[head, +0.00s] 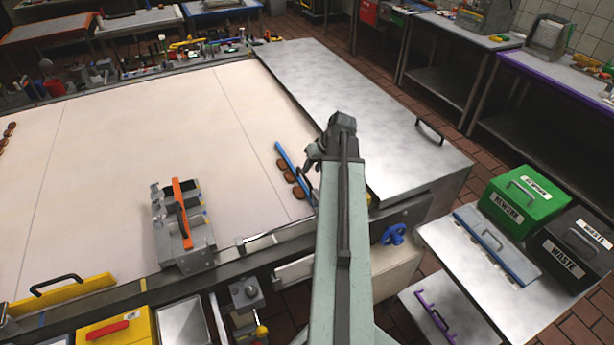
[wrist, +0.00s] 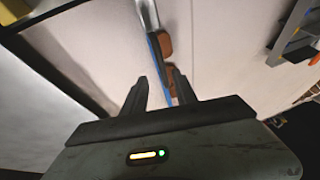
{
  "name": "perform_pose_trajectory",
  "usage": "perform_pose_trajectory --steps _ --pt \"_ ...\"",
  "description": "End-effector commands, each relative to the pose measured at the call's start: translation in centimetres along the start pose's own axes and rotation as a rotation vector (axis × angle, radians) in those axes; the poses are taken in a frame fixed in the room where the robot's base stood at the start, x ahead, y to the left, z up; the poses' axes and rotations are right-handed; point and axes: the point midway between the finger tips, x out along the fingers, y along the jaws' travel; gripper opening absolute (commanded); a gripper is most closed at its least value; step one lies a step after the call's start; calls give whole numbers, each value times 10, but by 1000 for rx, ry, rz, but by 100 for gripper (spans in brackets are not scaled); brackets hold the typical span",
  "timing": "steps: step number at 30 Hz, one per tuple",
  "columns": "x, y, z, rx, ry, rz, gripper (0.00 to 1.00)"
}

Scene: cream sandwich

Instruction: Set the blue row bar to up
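The blue row bar (head: 283,153) is a thin strip on the pale work surface at its right side, near the steel cover, lying flat or nearly so. Several round brown biscuits (head: 290,173) sit along it. In the wrist view the bar (wrist: 156,50) runs down toward the gap between my fingers, with a grey metallic part at its top end and brown biscuits (wrist: 165,44) on its right side. My gripper (head: 312,162) is beside the bar, partly hidden by my arm. The wrist view shows its fingers (wrist: 158,84) apart and empty. Contact with the bar cannot be told.
A steel cover (head: 335,85) lies to the right of the surface. A grey device with an orange handle (head: 181,205) stands at the front edge. A blue knob (head: 394,234) is on the front side. The pale surface (head: 150,120) is mostly clear.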

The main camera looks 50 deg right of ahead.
Motion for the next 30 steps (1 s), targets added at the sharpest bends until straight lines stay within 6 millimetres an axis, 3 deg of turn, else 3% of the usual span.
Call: perform_pose_trajectory --steps 1,7,15,16,19,20,30 --pt "19 1 2 -3 -1 -1 34" --pt "50 -3 1 -7 -1 -2 34" --pt "50 -6 -2 -8 -2 -3 34" --pt "50 -6 -2 -9 -2 -3 32" --pt "50 -6 -2 -9 -2 -3 4" --pt "50 -6 -2 -9 -2 -3 0" --pt "50 -6 -2 -9 -2 -2 0"
